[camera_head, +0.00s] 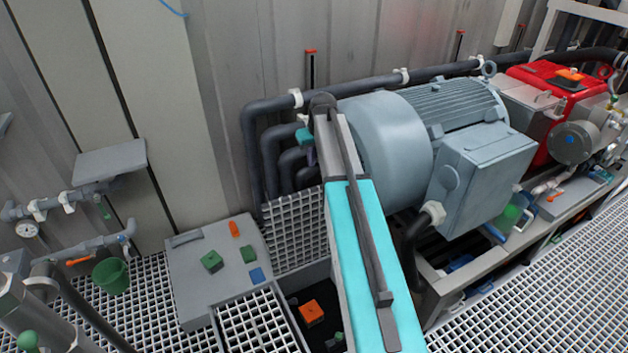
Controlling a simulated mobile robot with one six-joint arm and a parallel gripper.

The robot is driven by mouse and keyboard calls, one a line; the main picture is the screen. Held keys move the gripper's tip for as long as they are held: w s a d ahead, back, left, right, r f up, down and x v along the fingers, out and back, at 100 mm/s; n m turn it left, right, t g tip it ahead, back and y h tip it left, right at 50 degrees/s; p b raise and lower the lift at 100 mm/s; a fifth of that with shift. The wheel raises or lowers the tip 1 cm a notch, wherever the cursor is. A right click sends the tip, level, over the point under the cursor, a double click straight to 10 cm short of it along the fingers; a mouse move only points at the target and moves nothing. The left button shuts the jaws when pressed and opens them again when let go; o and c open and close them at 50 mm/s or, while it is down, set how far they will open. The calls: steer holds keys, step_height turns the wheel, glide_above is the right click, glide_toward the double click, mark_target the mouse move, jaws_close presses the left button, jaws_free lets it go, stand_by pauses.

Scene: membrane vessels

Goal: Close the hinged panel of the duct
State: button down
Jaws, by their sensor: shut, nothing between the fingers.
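A dark, open floor duct (290,278) lies left of my arm, with an orange block (311,313) and small green pieces inside. A white grating panel (294,228) stands raised at its back edge, near the wall. It looks like the hinged panel, standing open; its hinge is not clear. My cyan and grey arm hides the right side of the duct and panel.
A grey plate (205,265) with small coloured blocks lies left of the duct, beside floor grating (255,325). A large grey motor (440,140) stands close right of my arm. Dark pipes (262,150) run behind. A green bucket (111,275) and valve pipes are at left.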

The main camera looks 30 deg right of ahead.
steer(key=shift+w+r, duration=0.1)
steer(key=shift+r, duration=0.1)
steer(key=shift+f, duration=0.15)
step_height(320, 180, down, 9)
steer(key=s, duration=0.1)
stand_by(1.2)
steer(key=shift+f, duration=0.1)
steer(key=shift+s, duration=0.2)
stand_by(0.3)
